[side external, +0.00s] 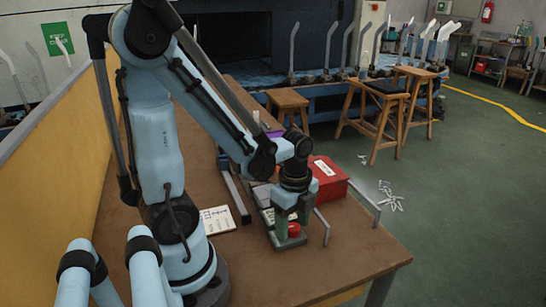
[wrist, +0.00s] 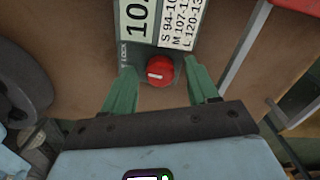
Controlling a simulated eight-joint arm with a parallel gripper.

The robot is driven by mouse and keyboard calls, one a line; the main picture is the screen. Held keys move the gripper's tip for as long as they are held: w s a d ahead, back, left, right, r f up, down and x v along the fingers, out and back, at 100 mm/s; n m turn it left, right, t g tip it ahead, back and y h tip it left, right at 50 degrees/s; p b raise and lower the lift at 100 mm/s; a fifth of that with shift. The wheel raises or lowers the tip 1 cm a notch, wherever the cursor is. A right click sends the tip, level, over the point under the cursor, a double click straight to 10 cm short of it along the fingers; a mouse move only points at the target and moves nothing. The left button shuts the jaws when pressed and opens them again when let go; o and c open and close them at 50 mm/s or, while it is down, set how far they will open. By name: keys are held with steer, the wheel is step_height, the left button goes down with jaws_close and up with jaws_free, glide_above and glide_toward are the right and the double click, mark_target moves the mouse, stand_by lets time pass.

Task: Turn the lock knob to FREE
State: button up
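The red lock knob (wrist: 159,71) sits on a grey plate with a white mark on its face, near the middle of the wrist view. It also shows in the side external view (side external: 293,230), low at the front end of the panel. My gripper (wrist: 160,82) is open, with one green finger to the left of the knob and one to the right, and a gap on both sides. In the side external view my gripper (side external: 294,222) points down over the knob. Small lettering beside the knob is too blurred to read fully.
A white size chart (wrist: 180,22) adjoins the knob. A red box (side external: 328,180) stands behind the gripper, and a metal rail (side external: 322,228) stands close to its right. A printed card (side external: 217,220) lies left. The brown table (side external: 350,255) is clear at the front right.

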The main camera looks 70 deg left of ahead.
mark_target(293, 226)
steer(key=shift+r, duration=0.1)
step_height(293, 226, up, 12)
stand_by(1.0)
steer(key=shift+f, duration=0.2)
steer(key=shift+f, duration=5.95)
steer(key=c, duration=1)
steer(key=shift+n, duration=1.5)
steer(key=shift+c, duration=0.2)
